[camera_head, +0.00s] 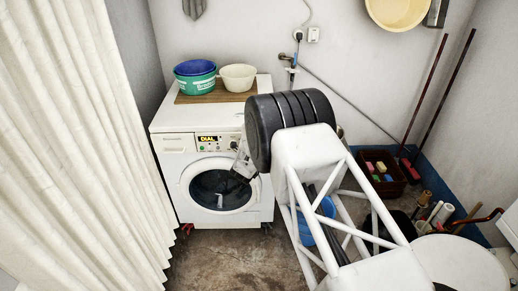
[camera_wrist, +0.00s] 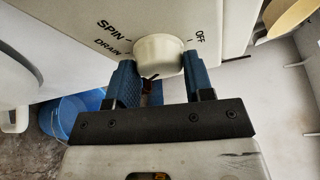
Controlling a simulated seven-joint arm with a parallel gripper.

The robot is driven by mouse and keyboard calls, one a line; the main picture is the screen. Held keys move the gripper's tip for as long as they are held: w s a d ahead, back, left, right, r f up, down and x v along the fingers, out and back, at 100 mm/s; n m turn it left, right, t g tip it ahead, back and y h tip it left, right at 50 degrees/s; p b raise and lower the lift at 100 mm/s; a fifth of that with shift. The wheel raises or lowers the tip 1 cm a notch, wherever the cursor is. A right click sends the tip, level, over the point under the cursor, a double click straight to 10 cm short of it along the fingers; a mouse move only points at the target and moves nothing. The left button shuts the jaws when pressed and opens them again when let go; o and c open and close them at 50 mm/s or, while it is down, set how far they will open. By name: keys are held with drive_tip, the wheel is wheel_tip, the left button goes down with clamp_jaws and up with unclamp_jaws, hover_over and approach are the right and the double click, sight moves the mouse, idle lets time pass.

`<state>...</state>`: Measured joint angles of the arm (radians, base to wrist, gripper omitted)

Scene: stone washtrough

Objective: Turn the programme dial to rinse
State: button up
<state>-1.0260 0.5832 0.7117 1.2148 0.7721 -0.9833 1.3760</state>
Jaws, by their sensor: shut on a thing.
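The programme dial (camera_wrist: 158,50) is a round cream knob on the washing machine's white front panel, seen close up in the wrist view. SPIN and DRAIN are printed on its left and OFF on its right. No rinse label shows, and I cannot tell which mark the dial points to. My gripper (camera_wrist: 160,64) has its two blue fingers shut on the dial, one on each side.
A green and blue basin (camera_head: 195,85) and a cream bowl (camera_head: 238,77) stand on a board on top of the machine. A cream curtain (camera_head: 75,150) hangs at left. A blue bucket (camera_head: 317,222) and a dark crate (camera_head: 389,185) are on the floor at right.

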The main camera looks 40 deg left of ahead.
drive_tip(key=shift+m+g, duration=0.6)
drive_tip(key=shift+m, duration=0.7)
drive_tip(key=o, duration=0.9)
drive_tip(key=shift+s+r, duration=0.1)
drive_tip(key=shift+v, duration=3.8)
drive_tip(key=shift+d, duration=0.1)
drive_tip(key=shift+r, duration=0.1)
